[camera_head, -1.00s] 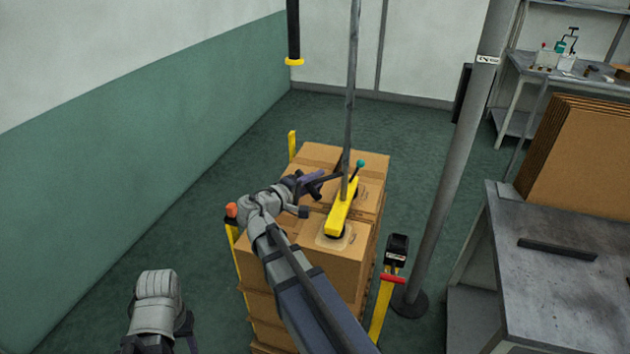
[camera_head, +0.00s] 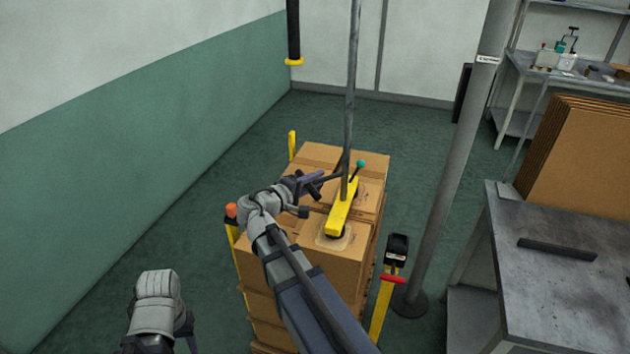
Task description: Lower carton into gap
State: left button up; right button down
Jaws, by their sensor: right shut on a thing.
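The carton (camera_head: 350,262) is brown and sits at the near right of the stack's top layer, level with its neighbours as far as I can see. The yellow lifter bar (camera_head: 342,208) lies over its top, with a dark suction pad on a pale patch at the near end. My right gripper (camera_head: 316,183) is shut on the lifter's dark handle, above the stack. The jaws and the handle overlap, so the exact grip is hard to see. My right arm hides the carton's left side and much of the near stack. My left gripper (camera_head: 165,343) is cut off at the bottom edge.
A hanging grey tube (camera_head: 350,90) rises from the lifter. A grey pole (camera_head: 455,170) and a yellow post with a black box (camera_head: 397,248) stand right of the stack. A metal table (camera_head: 565,290) with flat cardboard (camera_head: 580,155) is at right. Floor at left is clear.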

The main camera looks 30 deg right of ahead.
notch_tip(320, 180, down, 10)
jog(key=b, duration=1)
jog(key=shift+r, duration=0.1)
jog(key=c, duration=0.7)
grip_release()
jog(key=shift+a, duration=0.1)
jog(key=p+v, duration=0.1)
jog(key=v, duration=0.6)
jog(key=shift+s+a+r+p, duration=0.1)
jog(key=shift+a+r+p, duration=0.05)
jog(key=shift+a+p, duration=0.2)
